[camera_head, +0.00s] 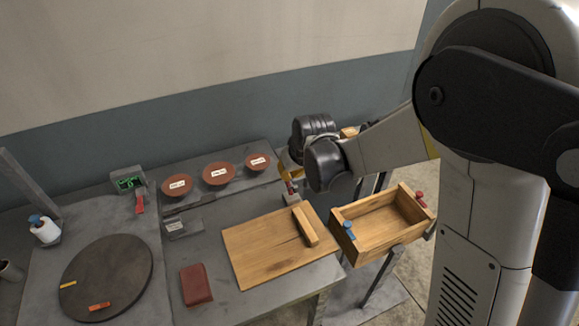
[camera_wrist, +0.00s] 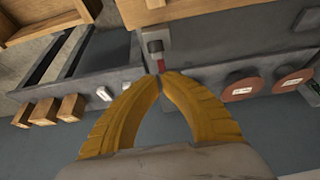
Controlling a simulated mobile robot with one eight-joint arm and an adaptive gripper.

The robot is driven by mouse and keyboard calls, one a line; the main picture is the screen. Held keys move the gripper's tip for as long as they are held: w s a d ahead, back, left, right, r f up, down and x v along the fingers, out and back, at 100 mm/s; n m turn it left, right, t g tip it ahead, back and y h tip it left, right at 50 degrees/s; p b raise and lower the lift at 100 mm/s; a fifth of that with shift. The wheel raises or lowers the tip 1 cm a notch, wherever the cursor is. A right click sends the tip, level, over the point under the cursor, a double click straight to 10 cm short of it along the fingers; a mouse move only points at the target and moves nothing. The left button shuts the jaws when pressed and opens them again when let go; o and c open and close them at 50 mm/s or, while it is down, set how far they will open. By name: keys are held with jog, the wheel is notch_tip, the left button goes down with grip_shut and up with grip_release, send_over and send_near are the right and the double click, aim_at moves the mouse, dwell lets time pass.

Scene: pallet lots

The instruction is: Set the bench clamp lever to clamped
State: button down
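The bench clamp lever (camera_head: 290,187) is a small red handle on a grey base (camera_head: 292,199) at the back right of the bench, behind the cutting board. In the wrist view the red lever (camera_wrist: 160,66) runs from its dark pivot to my fingertips. My gripper (camera_head: 287,168) has yellow fingers and points down at the lever. In the wrist view its two fingertips (camera_wrist: 164,76) come together right at the lever's end. I cannot tell whether the lever's end is pinched between them or just beyond them. The fingers hide that end.
A wooden board (camera_head: 265,255) with a wood block (camera_head: 305,227) lies in front. An open wooden box (camera_head: 372,245) with blue and red handles stands right. Three brown bowls (camera_head: 218,175) line the back. A round dark plate (camera_head: 105,277) and a display (camera_head: 129,183) are left.

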jog(key=shift+s+d+f, duration=0.1)
jog(key=shift+s+f, duration=0.2)
jog(key=shift+f, duration=0.05)
jog(key=shift+s, duration=0.1)
jog(key=shift+s+d+f+t+y+b, duration=0.1)
jog(key=shift+s+d+t+y+b, duration=0.1)
jog(key=shift+s+t+b, duration=0.3)
jog(key=shift+s+d+t+y+b, duration=0.1)
jog(key=shift+s+t+y+b, duration=0.1)
jog(key=shift+t+b, duration=0.5)
jog(key=shift+s, duration=0.1)
jog(key=shift+s+d+f+b, duration=0.15)
jog(key=shift+s+b, duration=0.25)
jog(key=shift+s, duration=0.05)
jog(key=shift+s+d+f+b, duration=0.1)
jog(key=shift+s+d+b, duration=0.05)
jog(key=shift+s+b, duration=0.25)
jog(key=shift+s+d+f+b, duration=0.3)
jog(key=shift+s+f+b, duration=0.4)
jog(key=shift+s, duration=0.2)
jog(key=shift+s+f, duration=0.1)
